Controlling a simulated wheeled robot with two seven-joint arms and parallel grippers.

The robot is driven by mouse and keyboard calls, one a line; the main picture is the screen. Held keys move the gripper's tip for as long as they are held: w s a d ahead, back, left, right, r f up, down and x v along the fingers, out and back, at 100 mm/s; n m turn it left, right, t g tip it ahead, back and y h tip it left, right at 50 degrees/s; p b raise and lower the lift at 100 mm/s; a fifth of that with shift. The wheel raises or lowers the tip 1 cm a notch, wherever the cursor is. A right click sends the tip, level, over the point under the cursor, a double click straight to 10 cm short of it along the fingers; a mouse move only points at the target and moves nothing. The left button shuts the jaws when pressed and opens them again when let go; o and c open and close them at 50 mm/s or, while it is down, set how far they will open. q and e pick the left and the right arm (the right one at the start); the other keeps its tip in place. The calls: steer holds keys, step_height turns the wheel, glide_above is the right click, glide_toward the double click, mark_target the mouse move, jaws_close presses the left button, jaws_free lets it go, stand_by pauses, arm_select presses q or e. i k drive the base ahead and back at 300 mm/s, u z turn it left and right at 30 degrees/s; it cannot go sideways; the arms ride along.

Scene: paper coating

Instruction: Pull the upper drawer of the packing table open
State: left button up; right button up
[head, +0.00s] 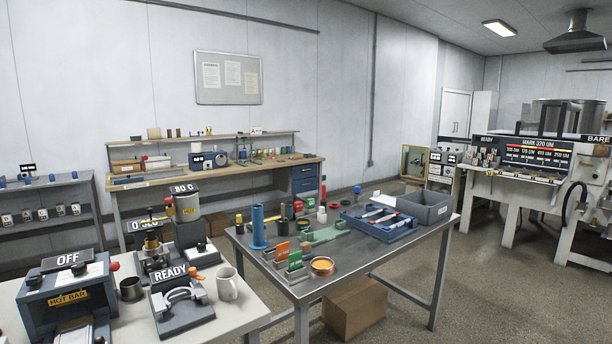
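A long wooden-topped bench (235,170) stands against the back wall and is the only table where I see drawers, so I take it as the packing table. A dark blue drawer unit (293,181) hangs under its right end. The upper drawer (306,171) looks shut, with its front flush with the drawer below (306,184). Handle details are too small to tell. Neither of my grippers shows in the head view.
A metal table (385,262) with a blue tray (380,229), a grey bin (425,207) and small items stands between me and the bench. A white table (240,303) with devices is at near left. A cardboard box (355,308) sits under the metal table. Floor (480,290) is clear at right.

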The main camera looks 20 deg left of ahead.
mark_target(300, 171)
steer(key=z, duration=0.8)
steer(key=i, duration=7.2)
steer(key=u, duration=2.8)
steer(key=i, duration=1.6)
